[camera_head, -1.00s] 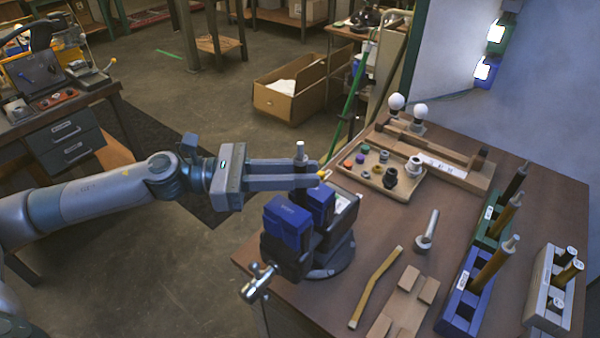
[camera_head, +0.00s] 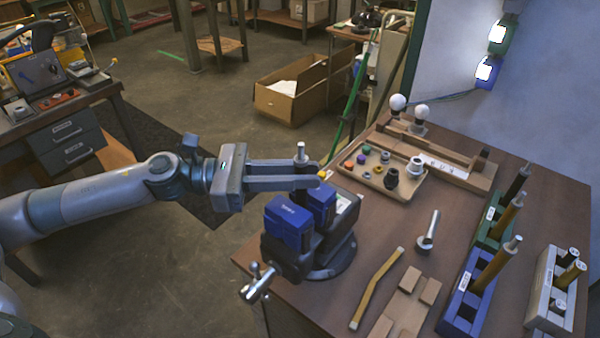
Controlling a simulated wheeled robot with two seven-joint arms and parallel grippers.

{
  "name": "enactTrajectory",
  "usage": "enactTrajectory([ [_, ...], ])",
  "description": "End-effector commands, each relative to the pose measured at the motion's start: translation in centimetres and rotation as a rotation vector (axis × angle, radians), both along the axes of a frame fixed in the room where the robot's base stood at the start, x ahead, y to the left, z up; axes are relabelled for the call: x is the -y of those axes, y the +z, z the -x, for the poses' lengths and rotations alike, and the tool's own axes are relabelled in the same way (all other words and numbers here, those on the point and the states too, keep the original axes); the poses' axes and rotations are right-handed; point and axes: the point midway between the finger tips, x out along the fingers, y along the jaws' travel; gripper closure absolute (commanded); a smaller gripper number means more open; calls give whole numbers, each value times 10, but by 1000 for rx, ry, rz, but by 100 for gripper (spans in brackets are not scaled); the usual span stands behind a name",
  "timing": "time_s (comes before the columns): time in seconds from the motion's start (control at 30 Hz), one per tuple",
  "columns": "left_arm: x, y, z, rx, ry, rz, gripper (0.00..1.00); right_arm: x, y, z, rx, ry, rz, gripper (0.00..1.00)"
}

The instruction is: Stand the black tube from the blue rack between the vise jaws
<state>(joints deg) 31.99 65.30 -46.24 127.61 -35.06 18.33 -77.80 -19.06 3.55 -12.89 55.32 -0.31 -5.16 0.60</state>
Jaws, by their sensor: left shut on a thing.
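The vise (camera_head: 287,222) with blue jaws stands at the front left corner of the brown workbench. My left gripper (camera_head: 308,176) reaches in from the left just above the vise and is shut on an upright tube (camera_head: 300,152). Only the tube's silver-grey top shows above the fingers. Its lower part is hidden by the fingers and blue jaws, so I cannot tell its body colour or how deep it sits between the jaws. The blue rack (camera_head: 457,312) at the right holds a brass-coloured tube (camera_head: 494,267). My right gripper is not in view.
A green rack (camera_head: 491,226) with a black and a brass tube stands behind the blue rack. A pale grey rack (camera_head: 545,292) is at the right. A wooden tray (camera_head: 408,188) of small parts lies behind the vise.

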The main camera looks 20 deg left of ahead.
Motion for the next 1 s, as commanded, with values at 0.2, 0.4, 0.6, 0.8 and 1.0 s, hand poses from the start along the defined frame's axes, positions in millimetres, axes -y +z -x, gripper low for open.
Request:
enactTrajectory([
  [0.2, 0, -3, 0, 0, 0, 1, 100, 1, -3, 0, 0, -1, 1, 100],
  [0.4, 0, -6, 0, 0, 0, 1, 100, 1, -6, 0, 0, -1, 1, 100],
  [0.6, 0, -8, 0, 0, 0, 1, 100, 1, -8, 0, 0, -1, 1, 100],
  [0.8, 0, -8, 0, 0, 0, 1, 60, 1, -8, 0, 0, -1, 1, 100],
  [1.0, 0, -9, 0, 0, 0, 0, 60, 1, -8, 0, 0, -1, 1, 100],
])
